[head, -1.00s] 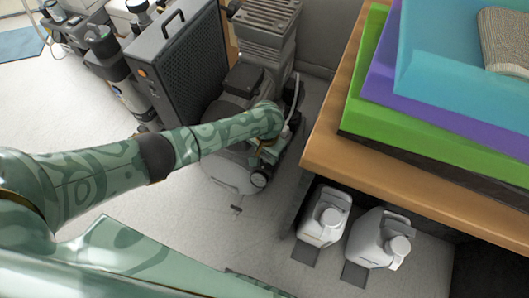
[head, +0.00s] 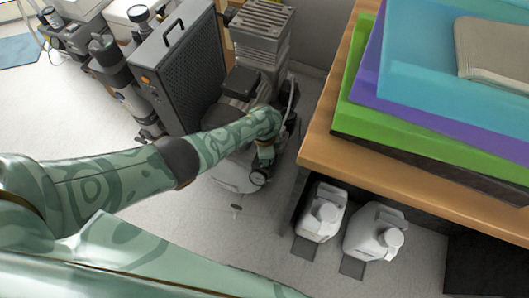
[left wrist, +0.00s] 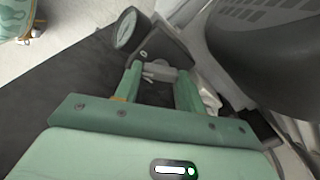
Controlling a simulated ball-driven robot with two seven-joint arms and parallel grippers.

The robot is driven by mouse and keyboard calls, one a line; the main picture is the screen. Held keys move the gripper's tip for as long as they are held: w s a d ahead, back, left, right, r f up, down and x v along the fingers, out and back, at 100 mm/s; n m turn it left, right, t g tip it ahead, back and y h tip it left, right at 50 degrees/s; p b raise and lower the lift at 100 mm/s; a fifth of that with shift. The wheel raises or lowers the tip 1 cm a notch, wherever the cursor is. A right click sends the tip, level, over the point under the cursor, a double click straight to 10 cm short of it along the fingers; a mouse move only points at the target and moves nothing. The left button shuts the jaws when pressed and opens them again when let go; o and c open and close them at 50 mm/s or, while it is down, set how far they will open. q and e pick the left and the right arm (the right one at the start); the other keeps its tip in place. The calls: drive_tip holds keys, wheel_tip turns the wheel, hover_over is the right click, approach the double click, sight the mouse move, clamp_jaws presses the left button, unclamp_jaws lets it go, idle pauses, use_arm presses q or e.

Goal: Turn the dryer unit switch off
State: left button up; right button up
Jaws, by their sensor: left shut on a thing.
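My left gripper (left wrist: 157,76) is shut on a light grey part (left wrist: 158,72) at the face of a dark box (left wrist: 163,46) beside a round gauge (left wrist: 127,28). In the head view the left gripper (head: 265,155) is low at the compressor (head: 240,85), by the same gauge (head: 259,177); my arm hides most of the contact. I cannot tell whether the grey part is the dryer unit switch, or which way it is set. My right gripper is not in view.
A wooden table (head: 325,150) with stacked coloured trays (head: 400,130) is close on the right. Two white jugs (head: 322,213) (head: 375,232) stand on the floor below it. Cylinders (head: 115,65) stand at the upper left. The floor at left is clear.

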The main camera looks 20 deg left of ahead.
use_arm(q)
drive_tip(key=m, duration=0.5)
drive_tip(key=shift+m, duration=0.3)
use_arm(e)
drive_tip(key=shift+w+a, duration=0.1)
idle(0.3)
use_arm(q)
drive_tip(key=o, duration=1)
drive_tip(key=shift+r, duration=0.35)
wheel_tip(320, 180, up, 3)
drive_tip(key=p, duration=0.2)
drive_tip(key=shift+w+r+p, duration=0.15)
drive_tip(key=shift+r+p, duration=0.05)
drive_tip(key=shift+p, duration=0.2)
wheel_tip(320, 180, up, 12)
drive_tip(key=p, duration=0.8)
drive_tip(key=shift+r, duration=0.1)
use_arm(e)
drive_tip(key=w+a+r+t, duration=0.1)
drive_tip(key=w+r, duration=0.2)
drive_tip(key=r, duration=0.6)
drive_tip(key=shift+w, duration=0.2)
